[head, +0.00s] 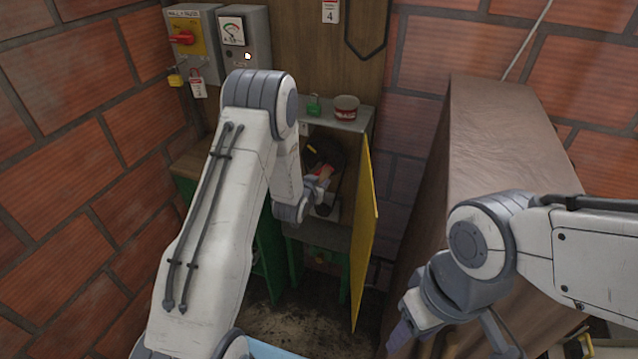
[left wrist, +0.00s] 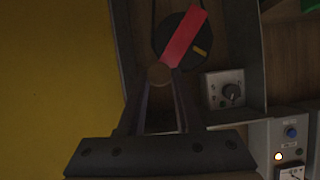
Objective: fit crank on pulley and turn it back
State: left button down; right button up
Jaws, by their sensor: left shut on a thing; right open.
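The crank (left wrist: 185,38) has a red arm and a round brownish knob (left wrist: 159,74). In the left wrist view, my left gripper (left wrist: 160,88) is shut on the knob end, and the red arm slants up to the right. The arm lies across the dark round pulley (left wrist: 168,32), which carries a yellow mark. I cannot tell whether the crank is seated on it. In the head view the red crank (head: 325,171) shows inside the open cabinet, with my left gripper (head: 316,188) at it. My right gripper (head: 450,343) is open at the lower right, partly out of frame.
The yellow cabinet door (head: 364,235) stands open right of my left gripper. A red and white tin (head: 346,108) and green padlock (head: 314,105) sit on top of the cabinet. Switch boxes (head: 243,40) hang at the upper left. A large brown block (head: 500,130) stands at right.

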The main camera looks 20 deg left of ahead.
aim_at(323, 174)
pick_arm(q)
jog(key=shift+w+b, duration=0.45)
jog(key=shift+w, duration=0.1)
dwell(0.7)
jog(key=shift+w+b, duration=0.3)
jog(key=shift+w, duration=0.1)
dwell(0.5)
jog(key=shift+w, duration=0.3)
jog(key=shift+w+d+b, duration=0.1)
jog(key=shift+w+b, duration=0.4)
jog(key=shift+w, duration=0.2)
dwell(0.4)
jog(key=shift+r, duration=0.1)
dwell(0.3)
jog(key=shift+a+r+n+h, duration=0.45)
jog(key=shift+a+n+h, duration=0.05)
jog(key=shift+a, duration=0.35)
jog(key=shift+p, duration=0.3)
jog(key=shift+a+r+n+h+p, duration=0.2)
jog(key=shift+a+n+p, duration=0.1)
jog(key=shift+a, duration=0.15)
jog(key=shift+a+r+n+h+p, duration=0.15)
jog(key=shift+a+n+h+p, duration=0.1)
jog(key=shift+a, duration=0.15)
